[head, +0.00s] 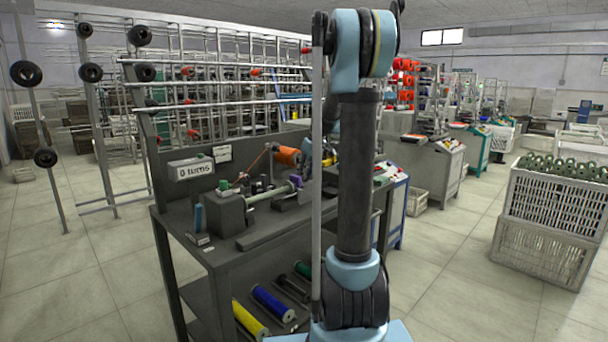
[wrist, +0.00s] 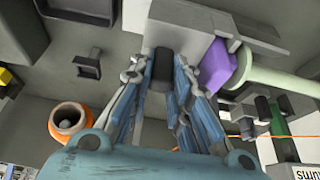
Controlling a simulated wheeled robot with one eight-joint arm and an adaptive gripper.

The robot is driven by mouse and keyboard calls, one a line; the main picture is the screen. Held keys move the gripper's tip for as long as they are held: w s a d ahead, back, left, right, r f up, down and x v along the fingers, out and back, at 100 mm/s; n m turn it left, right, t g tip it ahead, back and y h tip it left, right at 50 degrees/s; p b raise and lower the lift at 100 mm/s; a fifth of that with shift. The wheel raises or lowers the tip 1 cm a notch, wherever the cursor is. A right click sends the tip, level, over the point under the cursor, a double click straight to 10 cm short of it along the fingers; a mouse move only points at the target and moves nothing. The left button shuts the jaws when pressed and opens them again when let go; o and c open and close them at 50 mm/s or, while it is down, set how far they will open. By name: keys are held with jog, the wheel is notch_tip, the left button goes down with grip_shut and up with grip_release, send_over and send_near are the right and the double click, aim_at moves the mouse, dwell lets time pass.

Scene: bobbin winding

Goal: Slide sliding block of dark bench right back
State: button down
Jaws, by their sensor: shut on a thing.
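The dark bench (head: 222,258) stands left of my arm in the head view, with a small winder on top. In the wrist view my gripper (wrist: 162,80) is shut on the dark knob (wrist: 162,64) of the grey sliding block (wrist: 178,24). A purple piece (wrist: 214,68) sits beside the block, at the end of a pale green spindle (wrist: 268,62). In the head view the purple piece (head: 296,181) and green spindle (head: 268,197) also show. My arm hides part of the bench's right side there.
A "0 turns" sign (head: 194,168) is at the bench's back. Yellow and blue spools (head: 272,302) lie on the lower shelf. White crates (head: 548,215) stand at the right.

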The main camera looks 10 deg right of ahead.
jog(key=shift+w+d, duration=0.5)
jog(key=shift+d, duration=0.15)
jog(key=shift+w+d, duration=0.45)
jog(key=shift+d, duration=0.2)
jog(key=c, duration=1.5)
grip_release()
jog(key=shift+d, duration=0.1)
jog(key=v, duration=1.2)
jog(key=shift+f, duration=0.1)
